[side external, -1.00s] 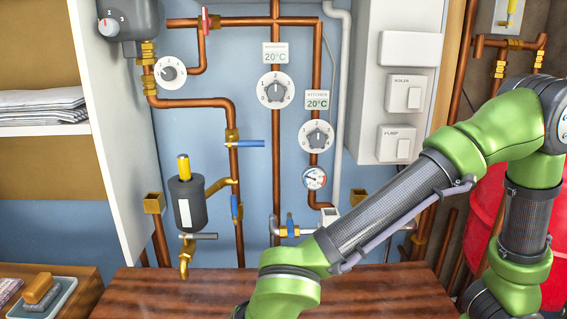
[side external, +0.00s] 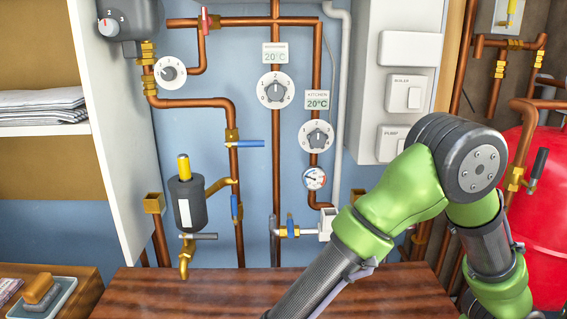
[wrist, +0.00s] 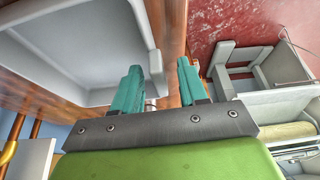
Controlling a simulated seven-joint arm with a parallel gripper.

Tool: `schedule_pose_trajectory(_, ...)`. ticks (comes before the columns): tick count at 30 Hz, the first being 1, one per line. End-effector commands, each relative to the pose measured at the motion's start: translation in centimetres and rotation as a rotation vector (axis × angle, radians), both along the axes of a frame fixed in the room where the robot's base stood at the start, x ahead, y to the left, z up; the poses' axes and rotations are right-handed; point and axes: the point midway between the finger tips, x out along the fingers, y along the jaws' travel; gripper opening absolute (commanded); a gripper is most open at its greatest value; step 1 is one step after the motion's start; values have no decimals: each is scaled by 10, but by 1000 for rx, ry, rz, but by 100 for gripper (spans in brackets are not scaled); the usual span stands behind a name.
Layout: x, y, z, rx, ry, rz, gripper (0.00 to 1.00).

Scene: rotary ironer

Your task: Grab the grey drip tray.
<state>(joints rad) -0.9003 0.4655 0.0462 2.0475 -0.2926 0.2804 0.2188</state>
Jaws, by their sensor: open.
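A large pale grey tray (wrist: 75,35), which looks like the drip tray, fills the upper left of the wrist view with its rounded corner near the middle. I cannot see it in the side external view. My gripper (wrist: 158,66) shows its two teal fingers standing apart with nothing clearly held. The left finger overlaps the tray's rim in the picture; the right finger is past the rim, over the brown wood. Whether either finger touches the tray I cannot tell. In the side external view, my gripper is outside the frame.
A grey boxy frame (wrist: 222,55) and a beige roller (wrist: 285,135) are at the right in the wrist view. A wooden top (side external: 190,295) lies below the wall pipes. A small dish (side external: 50,305) with a brush is at lower left. A red tank (side external: 540,210) stands right.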

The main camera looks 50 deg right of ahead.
Motion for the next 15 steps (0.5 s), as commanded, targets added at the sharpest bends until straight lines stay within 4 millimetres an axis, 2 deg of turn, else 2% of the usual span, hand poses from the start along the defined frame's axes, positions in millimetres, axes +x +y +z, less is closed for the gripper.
schedule_pose_trajectory(5, 0, 0, 0, 0, 0, 0, 41)
schedule_pose_trajectory(13, 0, 0, 0, 0, 0, 0, 0)
schedule_pose_trajectory(15, 0, 0, 0, 0, 0, 0, 0)
